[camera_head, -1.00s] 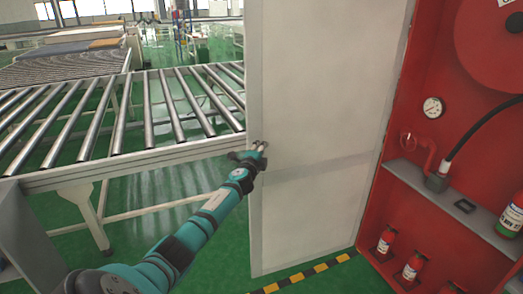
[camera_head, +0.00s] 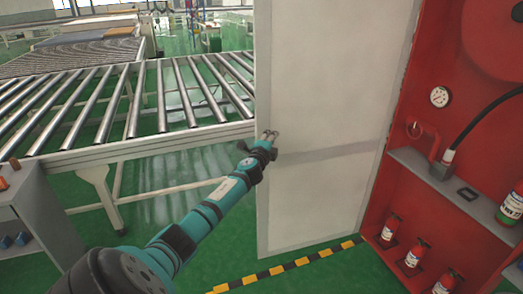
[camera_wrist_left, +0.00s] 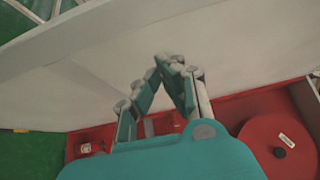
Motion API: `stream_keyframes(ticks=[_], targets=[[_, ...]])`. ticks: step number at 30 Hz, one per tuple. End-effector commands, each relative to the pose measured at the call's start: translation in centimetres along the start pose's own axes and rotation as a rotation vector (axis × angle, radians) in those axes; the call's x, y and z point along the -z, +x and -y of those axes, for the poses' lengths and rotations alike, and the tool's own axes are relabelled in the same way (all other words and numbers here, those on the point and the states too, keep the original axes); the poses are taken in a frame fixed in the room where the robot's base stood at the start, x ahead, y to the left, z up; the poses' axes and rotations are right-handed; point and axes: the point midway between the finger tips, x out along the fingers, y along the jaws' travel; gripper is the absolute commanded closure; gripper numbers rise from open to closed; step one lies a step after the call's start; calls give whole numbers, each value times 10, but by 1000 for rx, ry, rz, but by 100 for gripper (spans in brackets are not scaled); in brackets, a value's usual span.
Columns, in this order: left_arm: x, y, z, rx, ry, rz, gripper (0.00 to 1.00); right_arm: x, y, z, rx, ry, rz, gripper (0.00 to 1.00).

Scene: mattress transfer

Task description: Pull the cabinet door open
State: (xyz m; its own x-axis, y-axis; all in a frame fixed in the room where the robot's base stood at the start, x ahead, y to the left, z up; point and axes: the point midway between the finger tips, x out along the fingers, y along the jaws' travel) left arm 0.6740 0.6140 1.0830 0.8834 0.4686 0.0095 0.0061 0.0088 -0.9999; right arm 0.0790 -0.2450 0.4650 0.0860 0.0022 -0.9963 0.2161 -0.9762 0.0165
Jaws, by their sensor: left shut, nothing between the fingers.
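The cabinet door (camera_head: 328,100) is a pale grey panel that stands wide open to the left of the red cabinet (camera_head: 405,150). My left gripper (camera_head: 270,135) is in front of the door's inner face, near its free left edge. In the left wrist view the left gripper's fingertips (camera_wrist_left: 170,60) meet in a point, shut and empty. The door (camera_wrist_left: 90,75) fills much of that view behind them. I cannot tell if the fingers touch the door. My right gripper is in neither view.
Inside the cabinet are a red hose reel (camera_head: 508,35), a gauge (camera_head: 439,96), a grey shelf (camera_head: 430,178) and several red extinguishers (camera_head: 418,252). A roller conveyor (camera_head: 150,110) stands behind the door at left. A grey cart (camera_head: 40,215) is at far left. Yellow-black tape (camera_head: 285,267) crosses the green floor.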

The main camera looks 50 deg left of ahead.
Motion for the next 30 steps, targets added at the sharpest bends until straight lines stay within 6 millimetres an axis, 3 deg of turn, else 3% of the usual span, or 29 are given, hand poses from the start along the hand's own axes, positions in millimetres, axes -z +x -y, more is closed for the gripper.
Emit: stream_keyframes(ticks=[4, 15, 27, 30], targets=[[-4, -17, -2, -3, 3, 0, 100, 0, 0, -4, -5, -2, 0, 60], [-12, -70, -3, -4, 3, 0, 100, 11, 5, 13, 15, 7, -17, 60], [-15, -83, -1, -3, 0, 1, 100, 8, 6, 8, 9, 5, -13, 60], [-15, -84, -10, -18, -7, 2, 100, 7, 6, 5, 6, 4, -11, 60]])
